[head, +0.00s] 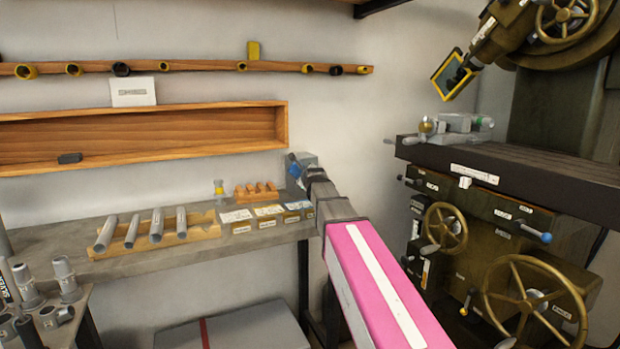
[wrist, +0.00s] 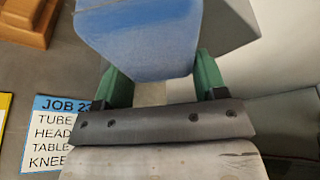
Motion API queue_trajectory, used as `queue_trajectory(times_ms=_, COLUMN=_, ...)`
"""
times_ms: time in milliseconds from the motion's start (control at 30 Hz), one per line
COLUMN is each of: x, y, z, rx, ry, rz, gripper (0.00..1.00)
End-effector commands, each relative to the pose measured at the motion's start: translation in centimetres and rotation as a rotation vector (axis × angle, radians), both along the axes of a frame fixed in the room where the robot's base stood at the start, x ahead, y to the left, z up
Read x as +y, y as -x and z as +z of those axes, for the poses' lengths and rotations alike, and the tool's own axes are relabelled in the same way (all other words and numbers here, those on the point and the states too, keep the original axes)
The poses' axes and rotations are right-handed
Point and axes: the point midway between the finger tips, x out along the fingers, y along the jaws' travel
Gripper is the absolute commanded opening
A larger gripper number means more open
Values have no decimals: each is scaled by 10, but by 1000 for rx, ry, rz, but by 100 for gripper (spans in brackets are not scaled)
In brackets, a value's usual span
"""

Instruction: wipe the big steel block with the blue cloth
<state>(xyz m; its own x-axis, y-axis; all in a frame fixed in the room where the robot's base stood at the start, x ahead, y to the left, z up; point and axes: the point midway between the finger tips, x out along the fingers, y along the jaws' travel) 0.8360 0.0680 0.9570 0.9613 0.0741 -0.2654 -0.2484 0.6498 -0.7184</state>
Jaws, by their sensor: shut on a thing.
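My gripper (wrist: 163,78) is shut on the blue cloth (wrist: 140,35), which sits between its two green fingers in the wrist view. The big steel block (wrist: 232,28) is grey and shows just behind and to the right of the cloth, which hides part of it. In the head view the block (head: 305,159) stands at the right end of the bench, and a bit of the blue cloth (head: 294,169) shows on its left. My gripper (head: 313,174) covers the block's near side. I cannot tell whether the cloth touches the block.
A wooden holder (head: 256,191) and job cards (head: 268,211) lie left of my gripper on the grey bench (head: 120,262). A rack of grey tubes (head: 155,229) stands farther left. A large milling machine (head: 510,215) with handwheels fills the right. A wooden shelf (head: 140,138) hangs above.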

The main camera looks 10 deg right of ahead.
Motion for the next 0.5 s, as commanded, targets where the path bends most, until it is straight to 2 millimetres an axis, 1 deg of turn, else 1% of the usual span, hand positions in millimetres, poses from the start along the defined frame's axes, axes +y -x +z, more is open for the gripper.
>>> queue_trajectory(times_ms=33, x=4, y=2, z=0, rx=-1, ry=1, rz=1, gripper=46)
queue_trajectory(times_ms=200, x=10, y=5, z=0, rx=0, ry=0, rz=0, gripper=46)
queue_trajectory(times_ms=500, x=10, y=5, z=0, rx=1, ry=0, rz=-1, gripper=46)
